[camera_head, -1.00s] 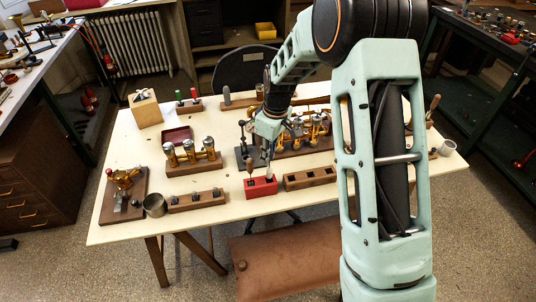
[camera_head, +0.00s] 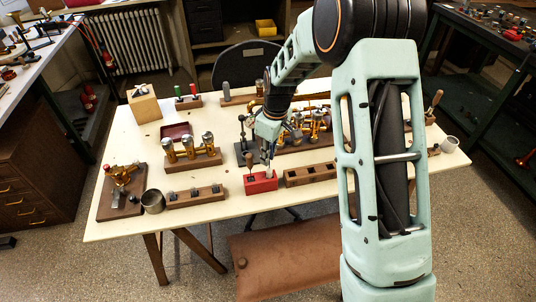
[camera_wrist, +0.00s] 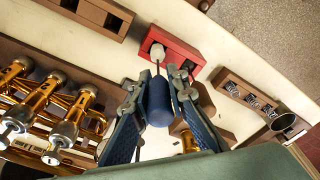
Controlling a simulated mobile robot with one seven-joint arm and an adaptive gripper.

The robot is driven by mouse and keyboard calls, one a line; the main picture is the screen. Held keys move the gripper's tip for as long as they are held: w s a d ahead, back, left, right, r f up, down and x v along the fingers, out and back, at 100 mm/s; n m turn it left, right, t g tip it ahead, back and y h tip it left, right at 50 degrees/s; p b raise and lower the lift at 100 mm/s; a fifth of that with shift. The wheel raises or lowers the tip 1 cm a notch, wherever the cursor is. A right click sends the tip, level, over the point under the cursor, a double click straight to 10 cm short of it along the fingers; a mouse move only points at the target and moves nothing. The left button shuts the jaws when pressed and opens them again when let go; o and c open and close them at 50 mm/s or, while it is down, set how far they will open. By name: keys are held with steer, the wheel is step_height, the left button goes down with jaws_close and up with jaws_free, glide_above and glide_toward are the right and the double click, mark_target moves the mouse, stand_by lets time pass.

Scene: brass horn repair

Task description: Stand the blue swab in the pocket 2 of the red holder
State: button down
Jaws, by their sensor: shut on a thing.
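The red holder (camera_head: 262,183) stands near the front edge of the table; it also shows in the wrist view (camera_wrist: 182,42). My gripper (camera_head: 268,140) is directly above it, fingers pointing down. In the wrist view my gripper (camera_wrist: 158,90) is shut on the blue swab (camera_wrist: 158,105) by its thick blue handle. The swab's thin shaft and white tip (camera_wrist: 157,52) point at the holder, with the tip over or at a dark pocket. I cannot tell whether the tip is inside. A brown-handled tool (camera_head: 250,163) stands in the holder's left pocket.
A wooden block with several pockets (camera_head: 310,175) lies close to the right of the holder. Another block (camera_head: 195,197) and a metal cup (camera_head: 153,201) are at left. Brass valves on a stand (camera_head: 193,152) and a brass horn part (camera_head: 315,125) stand behind.

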mark_target(268, 168)
steer(key=shift+f+b, duration=1.2)
steer(key=shift+f, duration=0.5)
steer(key=c, duration=1.8)
jaws_free()
steer(key=shift+r, duration=0.1)
steer(key=r, duration=0.7)
steer(key=d+r, duration=0.1)
steer(key=r, duration=0.3)
steer(key=shift+s+d+r, duration=0.1)
steer(key=shift+s+r, duration=0.25)
steer(key=shift+s, duration=0.05)
